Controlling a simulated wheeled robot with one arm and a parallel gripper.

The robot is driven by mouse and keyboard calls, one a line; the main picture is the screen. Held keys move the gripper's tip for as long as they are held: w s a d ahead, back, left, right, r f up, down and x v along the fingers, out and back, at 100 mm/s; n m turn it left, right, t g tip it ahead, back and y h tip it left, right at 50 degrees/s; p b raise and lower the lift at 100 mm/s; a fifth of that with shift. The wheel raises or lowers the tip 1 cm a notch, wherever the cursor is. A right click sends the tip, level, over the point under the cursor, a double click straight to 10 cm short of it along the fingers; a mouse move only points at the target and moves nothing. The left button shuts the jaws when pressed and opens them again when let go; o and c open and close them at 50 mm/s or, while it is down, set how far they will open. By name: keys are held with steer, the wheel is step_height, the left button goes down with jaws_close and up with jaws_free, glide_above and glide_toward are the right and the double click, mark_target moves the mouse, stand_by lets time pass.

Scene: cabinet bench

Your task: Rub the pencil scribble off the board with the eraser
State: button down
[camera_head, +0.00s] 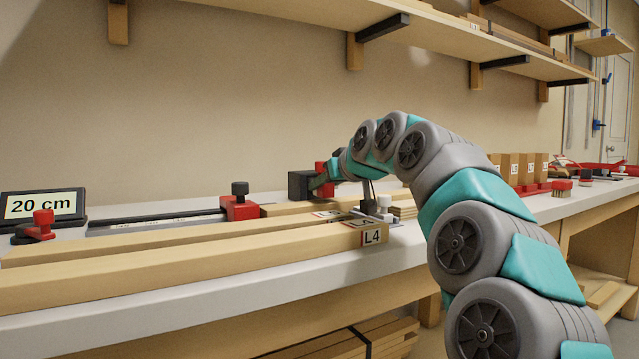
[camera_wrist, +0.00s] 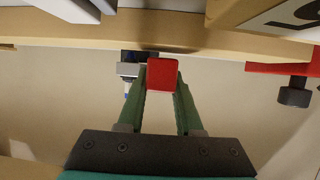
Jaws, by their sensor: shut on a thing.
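My gripper (camera_head: 320,181) is over the back of the bench, partly hidden by my arm in the head view. In the wrist view, its green fingers (camera_wrist: 162,90) are shut on a small red block (camera_wrist: 163,74). I cannot tell for sure that this block is the eraser. A long wooden board marked L4 (camera_head: 180,265) lies along the front of the bench, with another board (camera_head: 300,207) behind it. A pale wooden strip also crosses the top of the wrist view (camera_wrist: 185,29). I cannot make out a pencil scribble in either view.
A red stop with a black knob (camera_head: 240,206) sits on a dark rail left of my gripper. A "20 cm" display (camera_head: 42,206) stands at the far left. Shelves (camera_head: 430,22) hang above.

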mark_target(344, 199)
steer(key=shift+w+d+p, duration=0.4)
steer(key=shift+w+d, duration=0.2)
steer(key=shift+d, duration=0.25)
steer(key=shift+w+d+p, duration=0.4)
steer(key=shift+w+d, duration=0.2)
steer(key=shift+d, duration=0.25)
steer(key=shift+w+d+f, duration=0.15)
steer(key=shift+w+d, duration=0.1)
steer(key=shift+d, duration=0.2)
steer(key=shift+s+a+f, duration=0.1)
steer(key=shift+s+a, duration=0.2)
steer(key=shift+a, duration=0.2)
steer(key=shift+s+a+f, duration=0.1)
steer(key=shift+s+a, duration=0.2)
steer(key=shift+a, duration=0.2)
steer(key=shift+s+a+b, duration=0.25)
steer(key=shift+s+a, duration=0.35)
steer(key=shift+a, duration=0.25)
steer(key=shift+s+a+b, duration=0.25)
steer(key=shift+s+a, duration=0.35)
steer(key=shift+a, duration=0.2)
steer(key=shift+r, duration=0.15)
steer(key=shift+r+p, duration=2.05)
steer(key=shift+r, duration=0.8)
steer(key=shift+r, duration=0.15)
